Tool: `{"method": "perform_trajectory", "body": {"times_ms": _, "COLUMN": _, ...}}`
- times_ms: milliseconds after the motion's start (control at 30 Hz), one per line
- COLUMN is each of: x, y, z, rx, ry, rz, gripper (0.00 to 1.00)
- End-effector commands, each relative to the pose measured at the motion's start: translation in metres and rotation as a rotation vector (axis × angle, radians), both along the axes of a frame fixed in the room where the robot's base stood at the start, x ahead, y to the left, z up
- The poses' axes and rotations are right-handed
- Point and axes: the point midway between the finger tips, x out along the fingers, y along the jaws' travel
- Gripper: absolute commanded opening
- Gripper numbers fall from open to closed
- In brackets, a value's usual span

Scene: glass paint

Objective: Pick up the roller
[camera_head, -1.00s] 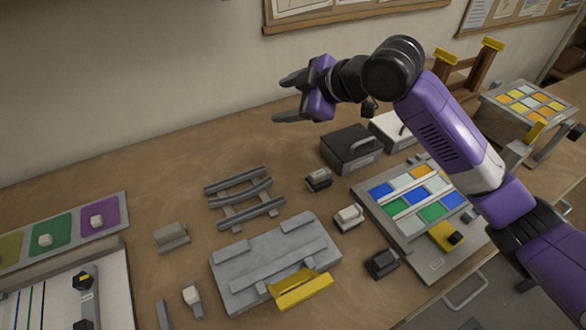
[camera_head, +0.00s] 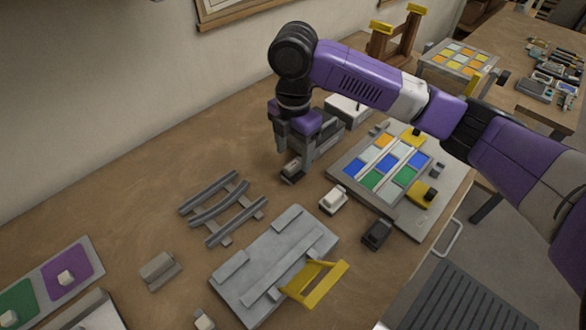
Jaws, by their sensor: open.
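My gripper (camera_head: 295,155) points down at the back middle of the bench, its jaws open. A small dark block with a light rounded top (camera_head: 291,170), which may be the roller, is right below and between the fingers. The fingers partly hide it, and I cannot tell whether they touch it. A similar light-topped block (camera_head: 333,200) stands in front to the right, and a dark block (camera_head: 376,234) is nearer the edge. No piece is clearly identifiable as the roller.
A panel of coloured glass squares (camera_head: 362,183) lies to the right. A white box (camera_head: 350,112) stands behind. Bare bench lies at the back left.

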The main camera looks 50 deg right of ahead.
Motion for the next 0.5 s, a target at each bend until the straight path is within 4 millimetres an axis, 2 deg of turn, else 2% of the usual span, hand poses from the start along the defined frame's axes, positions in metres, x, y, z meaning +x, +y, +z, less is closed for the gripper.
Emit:
{"method": "perform_trajectory", "body": {"times_ms": 300, "x": -0.001, "y": -0.001, "z": -0.041, "rx": 0.001, "ry": 0.002, "rz": -0.002, "gripper": 0.64}}
{"method": "perform_trajectory", "body": {"times_ms": 500, "x": 0.000, "y": -0.001, "z": -0.047, "rx": 0.000, "ry": -0.002, "rz": -0.001, "gripper": 0.64}}
